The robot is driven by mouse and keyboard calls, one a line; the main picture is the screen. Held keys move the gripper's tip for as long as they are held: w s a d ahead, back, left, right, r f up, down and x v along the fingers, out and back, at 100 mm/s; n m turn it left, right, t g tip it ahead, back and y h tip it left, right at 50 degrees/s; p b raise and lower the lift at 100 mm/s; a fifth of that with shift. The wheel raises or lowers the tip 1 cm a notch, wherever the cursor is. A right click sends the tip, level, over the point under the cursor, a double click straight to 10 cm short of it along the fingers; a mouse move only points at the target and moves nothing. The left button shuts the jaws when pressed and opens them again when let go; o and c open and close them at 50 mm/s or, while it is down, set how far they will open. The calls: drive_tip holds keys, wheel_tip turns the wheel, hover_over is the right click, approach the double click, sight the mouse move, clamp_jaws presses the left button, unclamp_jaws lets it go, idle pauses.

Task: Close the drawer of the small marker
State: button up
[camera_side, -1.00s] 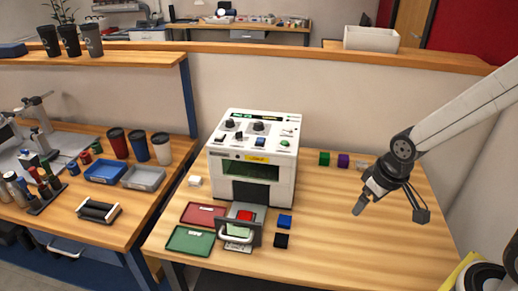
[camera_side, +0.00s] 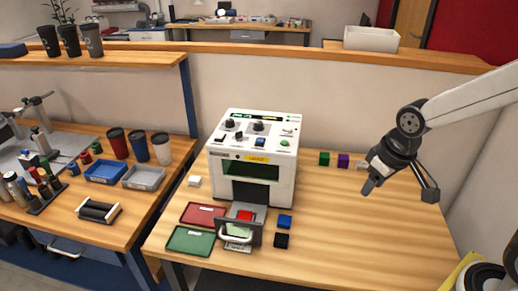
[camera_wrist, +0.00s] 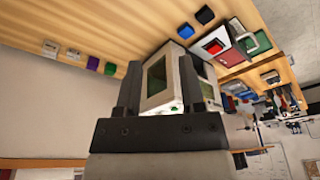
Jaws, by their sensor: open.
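The small white marker (camera_side: 255,152) stands on the wooden table in the side view, with knobs and buttons on its sloped top. Its drawer (camera_side: 240,232) is pulled out at the front, with a pale handle on its front panel. A red block (camera_side: 245,216) lies in the drawer. In the wrist view the marker (camera_wrist: 155,82) shows partly between my fingers, and the drawer with the red block (camera_wrist: 213,46) is beyond it. My gripper (camera_side: 402,190) is open and empty, in the air to the right of the marker, well apart from the drawer.
A blue block (camera_side: 285,222) and a black block (camera_side: 281,241) lie right of the drawer. A red tray (camera_side: 203,208) and a green tray (camera_side: 190,240) lie left of it. Green (camera_side: 324,159) and purple (camera_side: 343,160) blocks sit at the back. The table's right front is clear.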

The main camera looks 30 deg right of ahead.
drive_tip(key=w+a+f+n+h, duration=0.1)
drive_tip(key=w+a+n+h, duration=0.65)
drive_tip(key=w+a, duration=0.45)
drive_tip(key=w+a+n+t+h, duration=0.15)
drive_tip(key=a+t+h, duration=0.45)
drive_tip(key=a, duration=1.2)
drive_tip(key=t+y, duration=0.2)
drive_tip(key=y, duration=0.1)
approach(233, 238)
drive_tip(key=w+d+f, duration=0.1)
drive_tip(key=f, duration=0.1)
drive_tip(key=shift+w+d+r+h, duration=0.15)
drive_tip(key=shift+w+d+h, duration=0.05)
drive_tip(key=shift+w+h, duration=0.05)
drive_tip(key=shift+x, duration=3.9)
drive_tip(key=shift+r, duration=0.15)
